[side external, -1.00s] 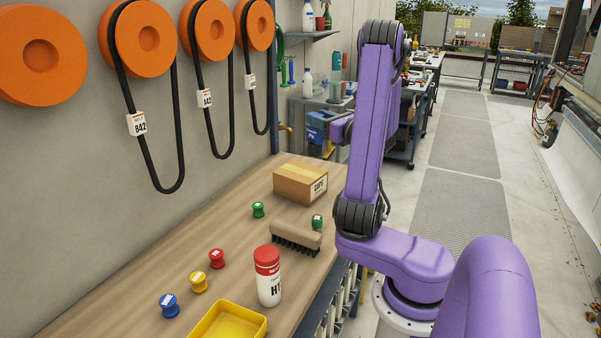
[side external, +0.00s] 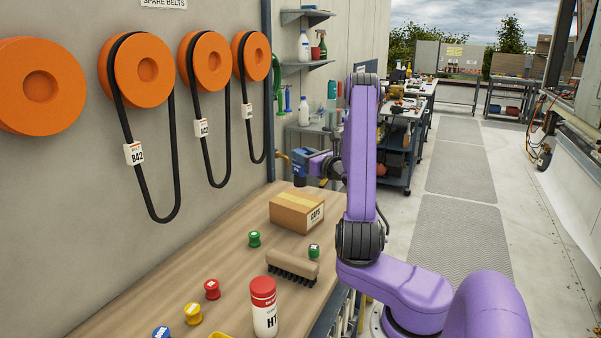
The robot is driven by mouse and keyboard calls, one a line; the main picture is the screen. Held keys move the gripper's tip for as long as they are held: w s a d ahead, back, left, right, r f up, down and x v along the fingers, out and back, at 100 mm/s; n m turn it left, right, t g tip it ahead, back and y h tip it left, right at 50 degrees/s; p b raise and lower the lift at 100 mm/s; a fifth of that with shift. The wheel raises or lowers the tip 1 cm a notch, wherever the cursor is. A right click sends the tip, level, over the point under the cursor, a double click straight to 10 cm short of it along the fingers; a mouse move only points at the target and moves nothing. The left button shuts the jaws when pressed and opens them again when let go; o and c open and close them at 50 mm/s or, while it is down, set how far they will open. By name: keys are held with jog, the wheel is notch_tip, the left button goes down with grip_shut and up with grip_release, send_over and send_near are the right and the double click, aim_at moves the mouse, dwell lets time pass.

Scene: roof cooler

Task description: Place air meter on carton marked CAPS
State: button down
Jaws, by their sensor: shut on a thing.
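The air meter (side external: 299,174) is a small blue and dark device, seen small beyond the far end of the bench. My gripper (side external: 318,166) is shut on it, partly hidden behind my purple arm. The carton marked CAPS (side external: 297,212) is a closed brown box with tape along its top and a white label facing the camera side. In the picture the meter shows just above the carton's back edge. A gap seems to remain between them, but I cannot tell whether the meter is over the carton or behind it.
A brush (side external: 293,267) lies in front of the carton, with a green knob (side external: 314,251) by it. Another green knob (side external: 254,239), a red knob (side external: 212,289), a yellow knob (side external: 193,313) and a red-capped canister (side external: 264,306) stand nearer. Belts hang on the left wall.

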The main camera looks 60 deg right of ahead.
aim_at(301, 171)
jog(key=f, duration=0.1)
jog(key=w+d+f, duration=0.2)
jog(key=shift+f, duration=0.15)
jog(key=shift+w+f, duration=0.1)
jog(key=shift+f, duration=1.55)
jog(key=shift+f, duration=0.15)
jog(key=c, duration=0.7)
grip_release()
jog(key=shift+c, duration=0.2)
